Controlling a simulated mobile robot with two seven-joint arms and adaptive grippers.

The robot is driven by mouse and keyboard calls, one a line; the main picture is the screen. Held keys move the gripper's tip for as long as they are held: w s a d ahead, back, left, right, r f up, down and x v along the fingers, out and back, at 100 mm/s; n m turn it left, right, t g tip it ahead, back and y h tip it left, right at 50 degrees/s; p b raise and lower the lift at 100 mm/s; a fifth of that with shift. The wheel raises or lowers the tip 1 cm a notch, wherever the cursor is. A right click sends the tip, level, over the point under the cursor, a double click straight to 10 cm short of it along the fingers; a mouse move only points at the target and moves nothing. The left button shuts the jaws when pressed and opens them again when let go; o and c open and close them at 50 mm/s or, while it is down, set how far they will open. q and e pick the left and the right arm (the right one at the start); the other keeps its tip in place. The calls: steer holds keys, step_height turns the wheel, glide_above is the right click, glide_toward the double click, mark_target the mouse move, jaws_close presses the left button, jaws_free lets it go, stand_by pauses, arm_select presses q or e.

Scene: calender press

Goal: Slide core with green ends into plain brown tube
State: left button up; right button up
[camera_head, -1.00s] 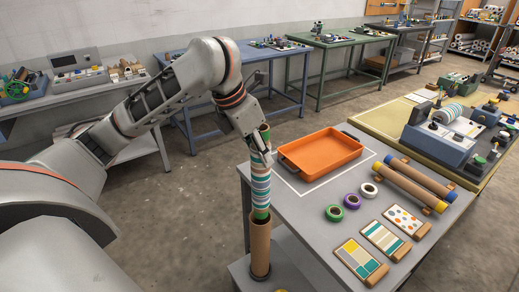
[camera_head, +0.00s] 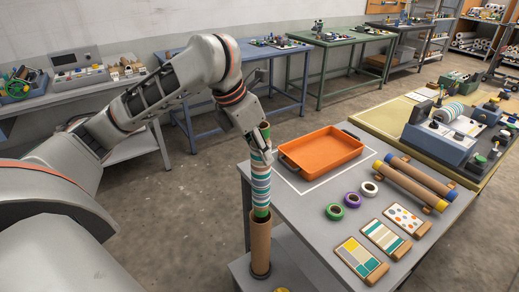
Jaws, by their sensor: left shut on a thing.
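The core with green ends (camera_head: 261,187) is wrapped in a striped blue, white and brown pattern and stands upright. My left gripper (camera_head: 261,157) is shut on its upper part, just below the green top end. The plain brown tube (camera_head: 260,246) stands upright below it in a dark round base on a lower shelf. The core's lower green end is at the tube's top opening, in line with it. I cannot tell how far, if at all, it is inside. My right gripper is not in view.
An orange tray (camera_head: 322,149) sits on the grey table (camera_head: 300,225) to the right. Tape rolls (camera_head: 352,200), pattern sample boards (camera_head: 380,237) and two tubes with blue and yellow ends (camera_head: 410,186) lie further right. A press (camera_head: 441,135) stands on the yellow bench.

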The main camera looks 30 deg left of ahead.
mark_target(259, 173)
arm_select(q)
steer(key=shift+f+b, duration=0.3)
steer(key=shift+f, duration=1.45)
steer(key=shift+f+b, duration=0.3)
steer(key=shift+f, duration=0.25)
steer(key=shift+f+b, duration=0.3)
steer(key=shift+f, duration=1.1)
